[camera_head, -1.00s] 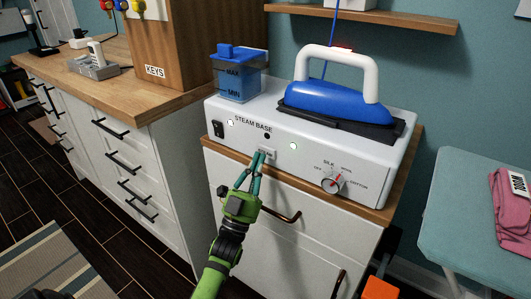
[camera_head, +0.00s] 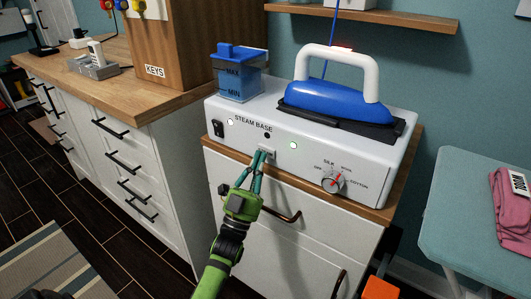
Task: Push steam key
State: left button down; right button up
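The steam base (camera_head: 225,145) is a white box on a wooden-topped cabinet. Its steam key (camera_head: 268,154) is a small pale key on the front face, below the "STEAM BASE" lettering. My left gripper (camera_head: 263,153) reaches up from below, its teal fingers close together and empty, tips at the key. The tips partly cover the key. They look to touch it, but I cannot tell how far it is pressed. My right gripper is not in view.
A blue iron (camera_head: 330,100) with a white handle rests on top of the base. A blue water tank (camera_head: 238,80) stands at its left rear. A dial (camera_head: 333,183) sits right of the key, a black switch (camera_head: 218,128) left. A drawer handle (camera_head: 283,215) is just below.

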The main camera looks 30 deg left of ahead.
pick_arm(q)
jog(key=shift+w, duration=0.25)
dwell(0.4)
jog(key=shift+s, duration=0.5)
jog(key=s+p, duration=0.3)
jog(key=s, duration=0.3)
jog(key=shift+a, duration=0.25)
